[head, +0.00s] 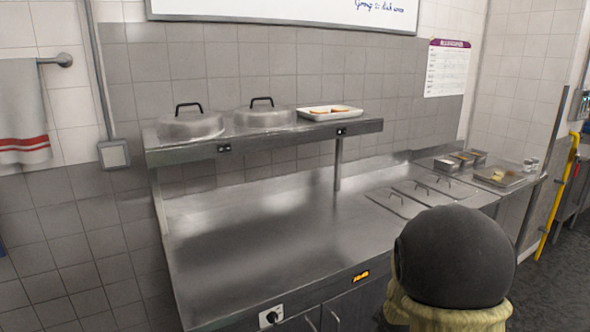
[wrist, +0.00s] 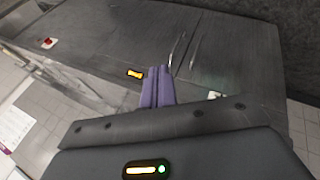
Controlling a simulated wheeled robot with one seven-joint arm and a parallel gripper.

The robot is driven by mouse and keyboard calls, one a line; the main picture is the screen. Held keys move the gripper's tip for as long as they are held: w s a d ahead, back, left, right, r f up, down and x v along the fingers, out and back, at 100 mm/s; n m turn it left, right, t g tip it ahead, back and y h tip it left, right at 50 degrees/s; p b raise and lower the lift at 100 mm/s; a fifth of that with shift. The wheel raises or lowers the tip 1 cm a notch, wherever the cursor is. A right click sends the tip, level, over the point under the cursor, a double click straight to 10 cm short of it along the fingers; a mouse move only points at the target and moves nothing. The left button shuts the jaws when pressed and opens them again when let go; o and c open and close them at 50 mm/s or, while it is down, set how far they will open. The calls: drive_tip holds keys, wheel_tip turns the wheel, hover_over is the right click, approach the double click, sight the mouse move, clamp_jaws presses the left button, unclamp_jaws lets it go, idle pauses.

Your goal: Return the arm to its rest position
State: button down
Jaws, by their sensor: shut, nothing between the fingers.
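My gripper (wrist: 158,72) shows in the wrist view as two purple fingers pressed together with nothing between them. It points at the front of the steel counter, whose grey cabinet face (wrist: 230,50) fills the upper part of that view. An orange label (wrist: 134,74) on the counter front appears just left of the fingertips. The gap between fingers and counter is hard to judge. In the head view, a dark rounded part of my arm with a cream section stands at the lower right, in front of the counter. My gripper does not show there.
The steel counter (head: 260,235) has a wide bare top. A raised shelf (head: 275,138) carries two domed lids (head: 190,125) and a tray with food (head: 331,113). Lidded wells (head: 405,200), small containers (head: 459,160) and a tray (head: 499,176) are at right. A towel (head: 22,110) hangs at left.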

drive_tip(key=s+a+r+m+g, duration=0.1)
drive_tip(key=s+a+r+m, duration=0.1)
drive_tip(key=s, duration=0.3)
drive_tip(key=s+a+r+m+g+y+p, duration=0.1)
drive_tip(key=s+a+r+m, duration=0.1)
drive_tip(key=s+m, duration=0.2)
drive_tip(key=s+a+r+m+g+p, duration=0.1)
drive_tip(key=s+a+r+m, duration=0.1)
drive_tip(key=s, duration=0.6)
drive_tip(key=shift+a+m+g+y, duration=0.4)
drive_tip(key=shift+r, duration=0.1)
drive_tip(key=shift+w+d, duration=0.15)
